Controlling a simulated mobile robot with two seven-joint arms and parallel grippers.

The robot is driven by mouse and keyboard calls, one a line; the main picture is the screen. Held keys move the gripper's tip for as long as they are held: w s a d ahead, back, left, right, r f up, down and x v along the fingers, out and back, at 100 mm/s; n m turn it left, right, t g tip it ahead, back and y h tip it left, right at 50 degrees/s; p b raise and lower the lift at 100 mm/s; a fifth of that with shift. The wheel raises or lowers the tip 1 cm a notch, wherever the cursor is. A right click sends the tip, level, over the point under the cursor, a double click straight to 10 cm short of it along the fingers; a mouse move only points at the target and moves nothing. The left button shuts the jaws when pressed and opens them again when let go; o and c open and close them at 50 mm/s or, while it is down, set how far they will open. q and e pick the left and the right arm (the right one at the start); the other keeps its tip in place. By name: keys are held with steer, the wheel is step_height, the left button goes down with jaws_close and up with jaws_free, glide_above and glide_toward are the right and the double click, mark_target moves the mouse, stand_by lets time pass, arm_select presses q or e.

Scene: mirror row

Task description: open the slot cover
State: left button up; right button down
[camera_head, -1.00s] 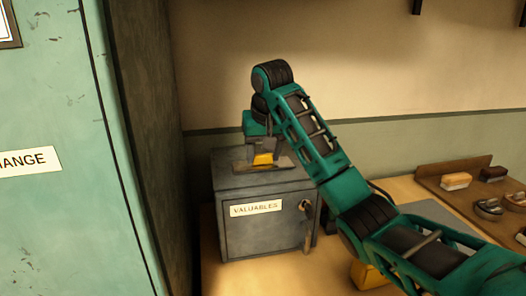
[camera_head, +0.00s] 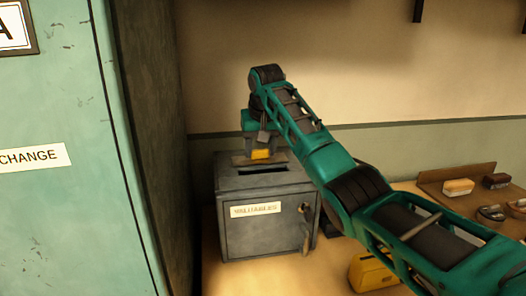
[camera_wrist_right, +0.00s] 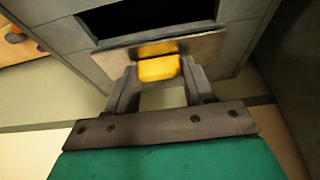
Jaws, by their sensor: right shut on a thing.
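A grey metal box (camera_head: 240,238) with a label on its front stands on the counter. The slot cover (camera_head: 239,159) is a flat plate with a yellow grip (camera_head: 261,154); it lies at the back of the box top. In front of it the dark slot (camera_head: 265,170) is exposed. My right gripper (camera_head: 261,148) reaches down from above and is shut on the yellow grip. The wrist view shows this grip (camera_wrist_right: 158,67) between the fingers, the plate (camera_wrist_right: 203,46) under it and the dark slot (camera_wrist_right: 145,15) beyond. My left gripper is not in view.
A key (camera_head: 306,212) sits in the box front. A yellow object (camera_head: 371,270) is on the counter (camera_head: 325,275), partly behind my arm. A green cabinet (camera_head: 55,220) fills the left.

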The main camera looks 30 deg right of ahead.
steer(key=shift+w+r, duration=0.1)
steer(key=shift+w, duration=0.1)
steer(key=shift+c, duration=2)
jaws_free()
steer(key=v, duration=1.3)
steer(key=shift+s, duration=0.15)
